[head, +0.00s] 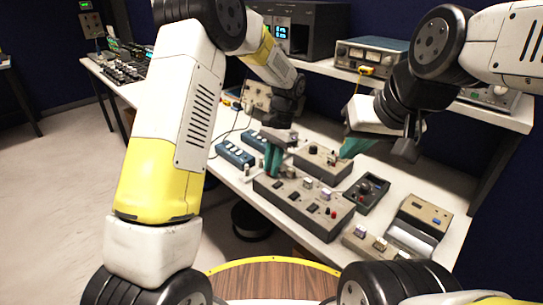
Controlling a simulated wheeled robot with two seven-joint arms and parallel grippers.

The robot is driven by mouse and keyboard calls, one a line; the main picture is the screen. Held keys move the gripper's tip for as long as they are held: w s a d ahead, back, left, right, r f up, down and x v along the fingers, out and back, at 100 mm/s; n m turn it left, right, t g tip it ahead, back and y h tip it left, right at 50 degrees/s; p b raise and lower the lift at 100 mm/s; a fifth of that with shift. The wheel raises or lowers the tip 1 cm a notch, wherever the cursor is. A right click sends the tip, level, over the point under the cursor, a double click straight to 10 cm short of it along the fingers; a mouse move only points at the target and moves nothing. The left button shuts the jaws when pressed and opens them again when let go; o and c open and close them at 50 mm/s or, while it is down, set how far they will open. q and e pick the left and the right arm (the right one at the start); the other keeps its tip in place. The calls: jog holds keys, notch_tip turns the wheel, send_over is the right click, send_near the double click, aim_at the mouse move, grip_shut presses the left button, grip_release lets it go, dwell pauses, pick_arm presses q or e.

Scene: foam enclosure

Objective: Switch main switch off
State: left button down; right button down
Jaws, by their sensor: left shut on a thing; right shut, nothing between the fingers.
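A long grey-brown control box (304,203) with several switches and a red knob lies near the front edge of the white bench. I cannot tell which control is the main switch. My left gripper (273,168), with teal fingers, points down at the back left end of this box. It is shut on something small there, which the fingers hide.
The white bench (222,178) also carries blue socket strips (234,153), a dark box with knobs (367,193) and a device (418,218) at right. A shelf behind holds instruments (371,55). Open floor (50,190) lies to the left.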

pick_arm(q)
jog(key=c, duration=1.3)
grip_release()
jog(key=shift+r, duration=0.15)
jog(key=v, duration=0.7)
jog(key=shift+w+r, duration=0.1)
jog(key=shift+r, duration=0.2)
